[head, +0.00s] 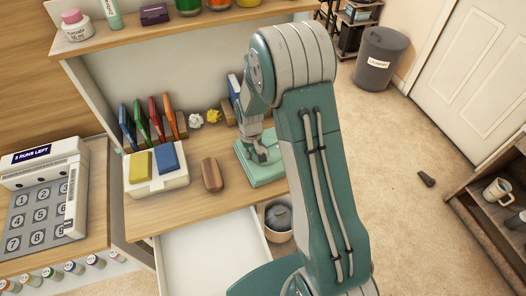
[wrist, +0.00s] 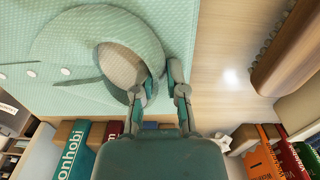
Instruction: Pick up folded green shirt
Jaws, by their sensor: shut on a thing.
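The folded green shirt (head: 262,172) lies on the wooden desk, right of the brown rounded block. In the wrist view the shirt (wrist: 60,80) fills the upper left, with its round collar and pale buttons showing. My gripper (head: 259,153) is low over the shirt, pointing down at it. In the wrist view my gripper (wrist: 162,80) has its fingers at the collar's side, shut on the shirt's cloth. The exact pinch is partly hidden by the fingers. In the head view my arm covers the shirt's right side.
The brown block (head: 211,174) and a white tray (head: 158,187) with yellow and blue pieces stand left of the shirt. Colored upright books (head: 155,118) and crumpled paper (head: 196,120) are behind. An open white drawer (head: 205,255) juts out in front. A shelf (head: 190,28) hangs above.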

